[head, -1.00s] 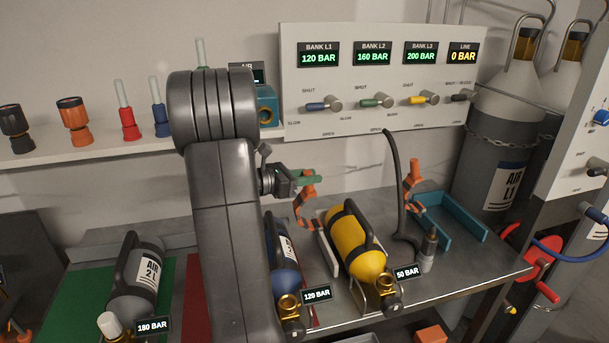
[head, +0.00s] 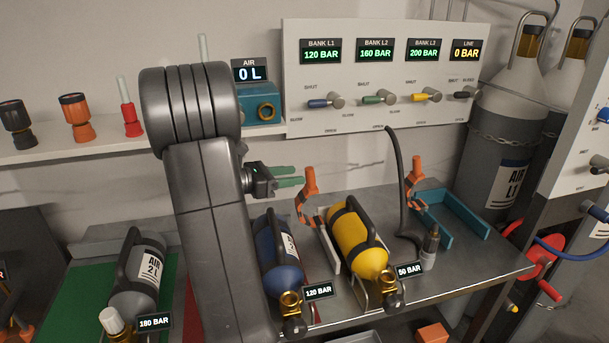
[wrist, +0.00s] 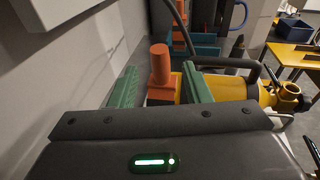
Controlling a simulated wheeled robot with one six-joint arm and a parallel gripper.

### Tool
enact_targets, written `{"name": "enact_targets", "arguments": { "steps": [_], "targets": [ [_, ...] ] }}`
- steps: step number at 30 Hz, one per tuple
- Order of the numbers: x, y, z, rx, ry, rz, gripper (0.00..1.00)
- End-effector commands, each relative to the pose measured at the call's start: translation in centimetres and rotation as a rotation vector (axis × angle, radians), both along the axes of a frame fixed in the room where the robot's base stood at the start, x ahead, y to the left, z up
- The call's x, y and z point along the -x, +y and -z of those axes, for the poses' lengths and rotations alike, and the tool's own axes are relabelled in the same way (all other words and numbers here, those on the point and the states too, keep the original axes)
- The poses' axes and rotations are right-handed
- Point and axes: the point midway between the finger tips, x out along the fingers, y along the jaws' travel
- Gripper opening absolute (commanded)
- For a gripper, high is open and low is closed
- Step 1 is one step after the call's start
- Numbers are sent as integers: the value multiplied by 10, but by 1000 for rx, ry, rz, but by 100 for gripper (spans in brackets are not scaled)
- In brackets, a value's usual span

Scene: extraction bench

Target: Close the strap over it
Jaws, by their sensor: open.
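The yellow cylinder (head: 350,232) lies in a light cradle (head: 329,243) on the bench, with dark bands around it and a brass valve at its near end. An orange strap (head: 304,211) stands upright and open at the cylinder's far left side, its grip (head: 309,181) pointing up. A second orange strap (head: 412,198) stands up on the right. My gripper (head: 290,176) is open and empty, just left of the first strap's grip. In the wrist view, its green fingers (wrist: 160,88) frame the orange grip (wrist: 160,62), which appears beyond the fingertips. I see no contact.
A blue cylinder (head: 277,250) lies left of the yellow one, and a grey cylinder (head: 136,280) lies further left. A teal bracket (head: 455,220) sits at the back right. The wall panel (head: 385,72) stands behind.

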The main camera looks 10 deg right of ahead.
Motion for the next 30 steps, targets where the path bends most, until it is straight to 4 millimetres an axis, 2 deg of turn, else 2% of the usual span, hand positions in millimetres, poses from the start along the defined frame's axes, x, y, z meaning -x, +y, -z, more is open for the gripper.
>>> {"name": "enact_targets", "arguments": {
  "steps": [1, 6, 12, 17, 25, 26, 30],
  "targets": [
    [1, 12, -1, 1, -1, -5, 44],
    [9, 43, -6, 1, -1, -5, 44],
    [15, 67, -9, 0, -1, -2, 44],
    [17, 75, -10, 1, -1, 0, 44],
    [17, 76, -10, 0, -1, 1, 44],
    [17, 76, -10, 0, 0, 1, 40],
    [24, 83, -12, -9, 3, -4, 12]
  ]
}}
